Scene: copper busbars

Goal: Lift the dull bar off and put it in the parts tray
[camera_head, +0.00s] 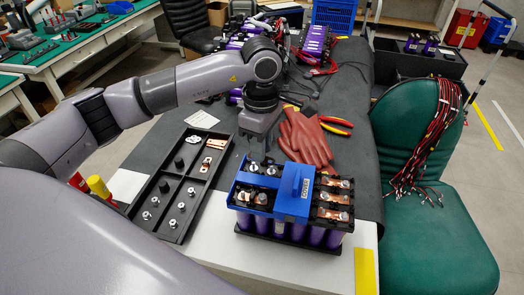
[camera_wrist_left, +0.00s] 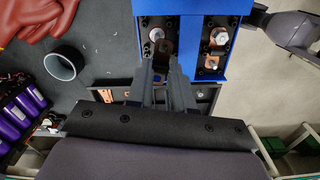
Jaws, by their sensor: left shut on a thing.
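My left gripper (camera_head: 259,157) reaches down over the far left part of the battery module (camera_head: 318,236), by its blue cover (camera_head: 294,190). In the left wrist view its fingers (camera_wrist_left: 166,72) are shut on a dark brown, dull bar (camera_wrist_left: 165,47) in the left opening of the blue frame (camera_wrist_left: 183,73). The fingers partly hide the bar, and I cannot tell whether it is clear of its seat. A brighter copper bar (camera_wrist_left: 212,62) sits in the opening beside it. The black parts tray (camera_head: 157,237) lies left of the module. My right gripper is not in view.
The tray's compartments hold several nuts and bolts and copper bars (camera_head: 215,144). Red gloves (camera_head: 305,137) and red-yellow pliers (camera_head: 337,126) lie behind the module. A green chair (camera_head: 435,235) stands at the right. A yellow strip (camera_head: 365,270) marks the white table's front right.

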